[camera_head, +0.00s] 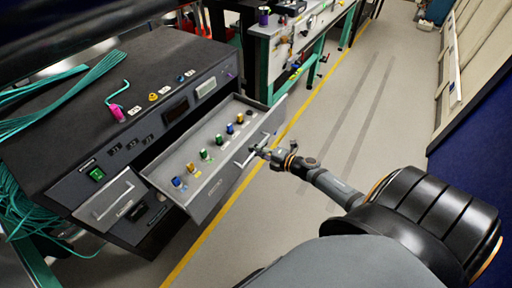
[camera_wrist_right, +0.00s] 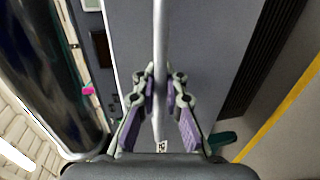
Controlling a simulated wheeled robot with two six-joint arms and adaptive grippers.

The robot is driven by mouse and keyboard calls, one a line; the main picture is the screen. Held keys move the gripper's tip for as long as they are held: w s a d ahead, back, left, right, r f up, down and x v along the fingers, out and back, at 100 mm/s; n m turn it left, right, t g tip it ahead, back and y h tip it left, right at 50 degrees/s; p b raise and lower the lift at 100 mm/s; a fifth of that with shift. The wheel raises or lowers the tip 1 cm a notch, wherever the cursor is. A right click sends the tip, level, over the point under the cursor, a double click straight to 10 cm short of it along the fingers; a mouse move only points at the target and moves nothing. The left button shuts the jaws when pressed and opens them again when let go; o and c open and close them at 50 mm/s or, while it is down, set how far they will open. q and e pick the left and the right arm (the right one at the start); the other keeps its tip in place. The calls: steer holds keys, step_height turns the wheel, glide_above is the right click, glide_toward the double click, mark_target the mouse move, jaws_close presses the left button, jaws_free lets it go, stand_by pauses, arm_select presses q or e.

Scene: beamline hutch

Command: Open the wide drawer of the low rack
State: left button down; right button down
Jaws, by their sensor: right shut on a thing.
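The low rack (camera_head: 60,135) is a dark cabinet at the left of the head view. Its wide drawer (camera_head: 215,195) stands pulled out toward the right, and several small coloured pieces show in a row inside it. The drawer's bar handle (camera_head: 241,161) is on the front face. My right gripper (camera_head: 262,152) is at this handle, its jaws small and partly merged with it. In the right wrist view the handle bar (camera_wrist_right: 160,35) runs between the two fingers of the gripper (camera_wrist_right: 162,82), which is shut on it. My left gripper is not in view.
A smaller light-faced drawer (camera_head: 108,200) with its own handle sits left of the wide one. Teal cables (camera_head: 60,80) lie over the rack's left side. A workbench (camera_head: 285,40) stands behind. The floor (camera_head: 330,120) right of the yellow line (camera_head: 215,228) is clear.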

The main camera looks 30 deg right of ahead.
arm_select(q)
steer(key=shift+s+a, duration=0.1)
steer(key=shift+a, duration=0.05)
arm_select(e)
steer(key=shift+r, duration=0.1)
steer(key=c, duration=1.7)
jaws_free()
steer(key=shift+d, duration=0.1)
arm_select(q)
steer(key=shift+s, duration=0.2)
arm_select(e)
steer(key=shift+v, duration=6)
